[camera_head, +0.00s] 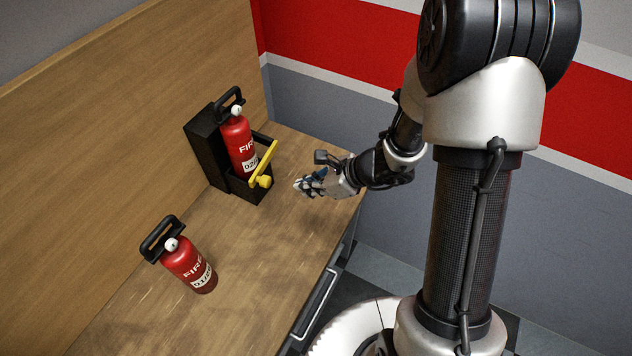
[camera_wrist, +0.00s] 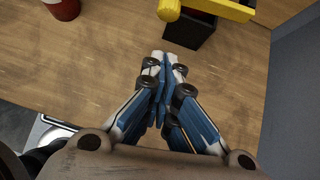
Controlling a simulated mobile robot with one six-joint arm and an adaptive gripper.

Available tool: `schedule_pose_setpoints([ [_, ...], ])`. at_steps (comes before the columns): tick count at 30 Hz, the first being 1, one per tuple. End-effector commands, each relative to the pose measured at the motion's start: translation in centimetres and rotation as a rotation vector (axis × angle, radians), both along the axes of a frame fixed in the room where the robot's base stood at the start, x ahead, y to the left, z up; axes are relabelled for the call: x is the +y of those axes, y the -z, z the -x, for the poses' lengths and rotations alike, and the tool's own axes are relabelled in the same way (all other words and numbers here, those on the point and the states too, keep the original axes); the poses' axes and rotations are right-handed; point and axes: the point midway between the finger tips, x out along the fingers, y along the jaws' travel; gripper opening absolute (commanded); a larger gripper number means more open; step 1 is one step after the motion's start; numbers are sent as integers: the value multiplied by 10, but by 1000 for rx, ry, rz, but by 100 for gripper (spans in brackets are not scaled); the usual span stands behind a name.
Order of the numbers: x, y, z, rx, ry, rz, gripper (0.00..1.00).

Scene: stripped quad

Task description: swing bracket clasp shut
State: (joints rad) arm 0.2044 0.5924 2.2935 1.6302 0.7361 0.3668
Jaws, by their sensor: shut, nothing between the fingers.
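A black bracket (camera_head: 203,145) stands on the wooden bench against the back panel and holds a red fire extinguisher (camera_head: 237,140) upright. The yellow clasp (camera_head: 264,162) is a bar with a round knob (camera_head: 264,181) at the bracket's front right. It slants up and to the right from the knob; whether it is latched I cannot tell. In the wrist view the clasp (camera_wrist: 225,9) crosses the top edge above the black bracket (camera_wrist: 190,32). My gripper (camera_head: 300,186) is shut and empty, right of the bracket and apart from it. Its closed fingertips (camera_wrist: 163,58) point towards the bracket.
A second red extinguisher (camera_head: 190,266) stands loose on the bench (camera_head: 235,285) at the lower left. Its base shows in the wrist view (camera_wrist: 64,8). The bench top between it and my gripper is clear. A grey and red wall (camera_head: 330,100) rises behind the bench's right end.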

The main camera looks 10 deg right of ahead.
Motion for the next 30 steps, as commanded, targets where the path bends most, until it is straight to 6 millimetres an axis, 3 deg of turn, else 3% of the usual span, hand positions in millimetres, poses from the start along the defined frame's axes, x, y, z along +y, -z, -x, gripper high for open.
schedule_pose_setpoints([
  [6, 29, 33, -16, 2, -4, 1, 0],
  [12, 52, 28, -30, -1, -4, 1, 0],
  [30, 63, 29, -35, -2, -3, 1, 0],
])
